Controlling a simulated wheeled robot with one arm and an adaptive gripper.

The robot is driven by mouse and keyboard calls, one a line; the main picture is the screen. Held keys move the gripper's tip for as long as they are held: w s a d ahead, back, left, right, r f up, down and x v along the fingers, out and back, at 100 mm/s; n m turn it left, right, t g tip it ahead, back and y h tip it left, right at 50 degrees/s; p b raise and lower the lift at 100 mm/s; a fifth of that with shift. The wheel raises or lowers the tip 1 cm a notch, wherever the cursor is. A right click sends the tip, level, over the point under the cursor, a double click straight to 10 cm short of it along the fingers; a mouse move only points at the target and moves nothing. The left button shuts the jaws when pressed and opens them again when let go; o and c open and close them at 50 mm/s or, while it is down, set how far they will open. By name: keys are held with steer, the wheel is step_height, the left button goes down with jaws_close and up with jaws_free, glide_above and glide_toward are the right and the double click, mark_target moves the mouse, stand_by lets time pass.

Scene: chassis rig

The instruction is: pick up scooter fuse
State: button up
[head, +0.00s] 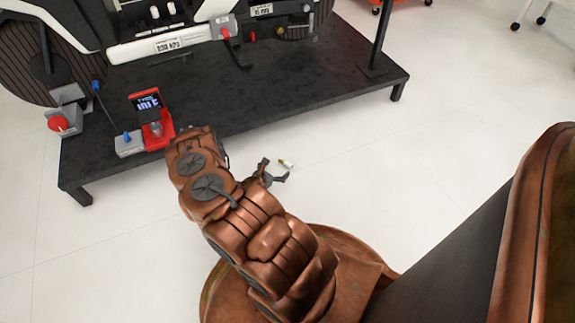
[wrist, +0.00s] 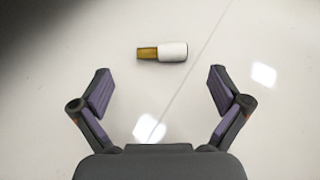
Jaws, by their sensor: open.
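The scooter fuse (wrist: 172,51) is a small cylinder with a white body and a brass-coloured end. It lies on its side on the pale floor, and it also shows in the head view (head: 286,163) just beyond my gripper. My gripper (wrist: 160,82) is open and empty, its two fingers spread wide. In the wrist view the fuse lies ahead of the fingertips, roughly centred between them and not touched. In the head view my gripper (head: 273,172) is low in front of the black platform, partly hidden by my arm.
A black platform (head: 330,75) on short legs stands beyond the fuse and carries a white scooter chassis (head: 165,45). A red device (head: 152,120) with a screen sits on its near-left edge. A dark post (head: 381,35) rises at its right. The floor around the fuse is clear.

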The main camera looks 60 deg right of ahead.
mark_target(286, 162)
steer(key=b+x, duration=0.4)
steer(key=x, duration=0.1)
steer(key=shift+s+d, duration=0.15)
steer(key=shift+d, duration=0.75)
steer(key=shift+c, duration=0.2)
steer(key=c, duration=1)
